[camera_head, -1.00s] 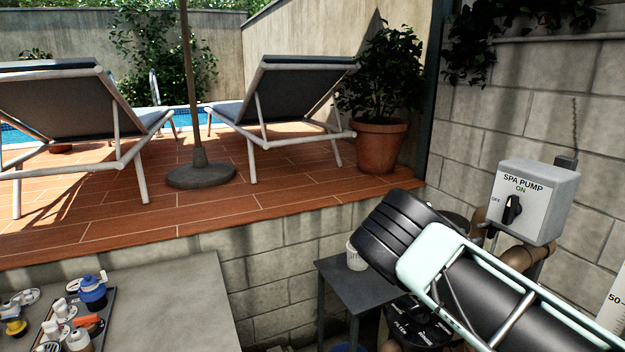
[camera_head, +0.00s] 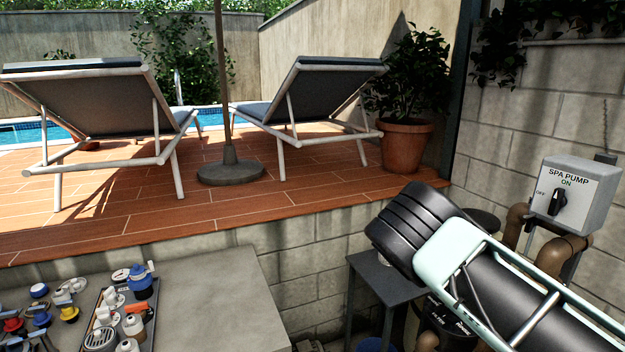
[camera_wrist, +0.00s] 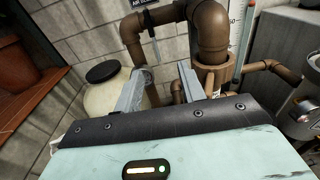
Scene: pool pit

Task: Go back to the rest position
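My gripper (camera_wrist: 163,85) shows in the wrist view with its two grey fingers apart and nothing between them. It points toward brown pipes and a block wall. A cream tank with a black lid (camera_wrist: 103,72) is to the left of the fingers, and I cannot tell its distance. In the head view my arm crosses the lower right, and my gripper is hidden there. The grey SPA PUMP switch box (camera_head: 575,194) is on the wall at the right. Its black knob stands roughly upright, toward ON.
A concrete counter (camera_head: 222,300) at lower left holds a tray (camera_head: 150,338) of fittings and loose valves. A small dark table (camera_head: 385,282) stands behind my arm. Brown pipes (camera_wrist: 208,35) run close ahead of the gripper. The raised tiled deck (camera_head: 230,208) has loungers and a potted plant (camera_head: 405,145).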

